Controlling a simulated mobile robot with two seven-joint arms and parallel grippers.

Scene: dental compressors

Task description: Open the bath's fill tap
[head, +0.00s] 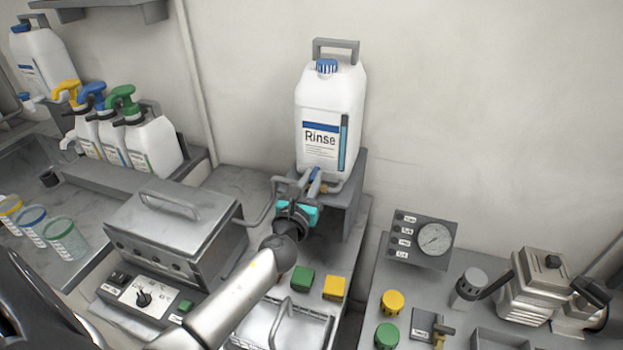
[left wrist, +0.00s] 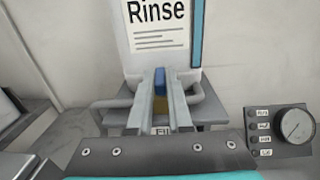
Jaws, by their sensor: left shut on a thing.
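The white Rinse container (head: 331,118) with a blue cap stands on a grey stand (head: 348,205) against the wall. The fill tap, with a small blue handle (head: 314,176), sits low at the front of the container. In the left wrist view the blue handle (left wrist: 159,82) shows between my two fingers, with a brass-coloured part below it. My left gripper (head: 308,182) reaches up to the tap and is shut on it. The fingers hide part of the tap. The label under it is partly covered. My right gripper is not in view.
A closed grey metal bath (head: 172,230) with a lid handle and control panel is at the left. Spray bottles (head: 150,145) stand behind it. A gauge panel (head: 418,240) and a metal device (head: 540,285) are at the right. Green and yellow blocks (head: 334,288) lie near my arm.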

